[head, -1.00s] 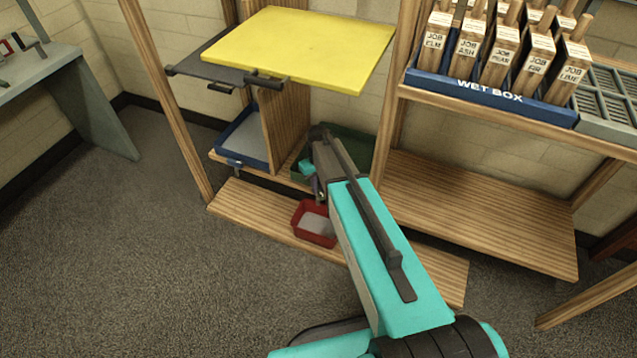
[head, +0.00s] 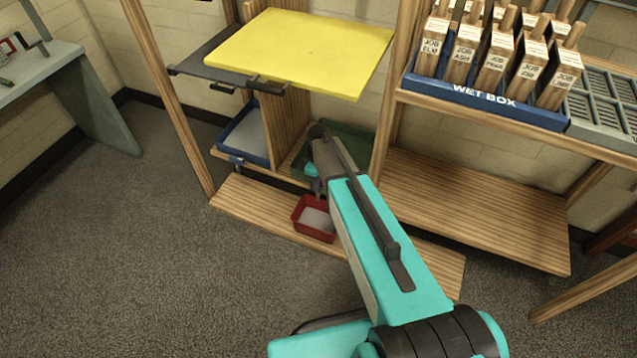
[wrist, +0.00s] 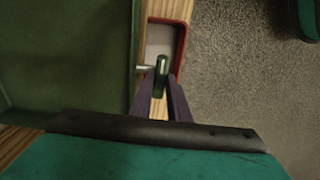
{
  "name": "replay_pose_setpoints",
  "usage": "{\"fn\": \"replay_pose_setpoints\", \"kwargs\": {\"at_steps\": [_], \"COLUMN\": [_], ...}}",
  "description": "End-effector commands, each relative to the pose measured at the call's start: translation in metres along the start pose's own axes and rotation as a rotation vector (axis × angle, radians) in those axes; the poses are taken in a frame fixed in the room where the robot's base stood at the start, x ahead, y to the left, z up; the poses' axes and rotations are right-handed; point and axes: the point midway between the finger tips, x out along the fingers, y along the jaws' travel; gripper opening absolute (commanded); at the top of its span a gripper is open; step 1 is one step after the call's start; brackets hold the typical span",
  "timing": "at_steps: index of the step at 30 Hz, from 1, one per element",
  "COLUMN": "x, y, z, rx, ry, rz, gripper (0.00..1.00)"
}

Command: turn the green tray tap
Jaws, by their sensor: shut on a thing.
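The green tray (head: 352,134) sits on the lower shelf, partly behind my arm in the head view. In the wrist view its dark green wall (wrist: 122,60) fills the left side. The green tray tap (wrist: 161,68) is a small green lever on a pale metal stem at the tray's right side. My gripper (wrist: 162,80) has its two purple fingers on either side of the lever and is shut on it. In the head view my gripper (head: 318,188) is small at the tray's front, and the tap is hidden.
A red tray (head: 300,222) with a pale inside stands on the bottom board below the tap. A blue tray (head: 233,154) with its own tap is to the left. A yellow board (head: 310,45) lies above. The floor in front is clear.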

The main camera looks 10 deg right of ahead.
Motion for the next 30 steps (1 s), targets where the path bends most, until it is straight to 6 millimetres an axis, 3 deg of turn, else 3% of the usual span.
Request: {"fn": "replay_pose_setpoints", "kwargs": {"at_steps": [11, 12, 15, 30], "x": [-0.0001, -0.0001, -0.0001, -0.0089], "y": [0.0007, 0.0007, 0.0006, 0.0002], "z": [0.0012, 0.0012, 0.0011, 0.0006], "rx": [-0.004, -0.003, -0.003, -0.003], "ry": [-0.002, -0.002, -0.002, 0.0], "rz": [0.001, 0.001, 0.001, 0.001], "gripper": [0.0, 0.21, 0.34, 0.34]}}
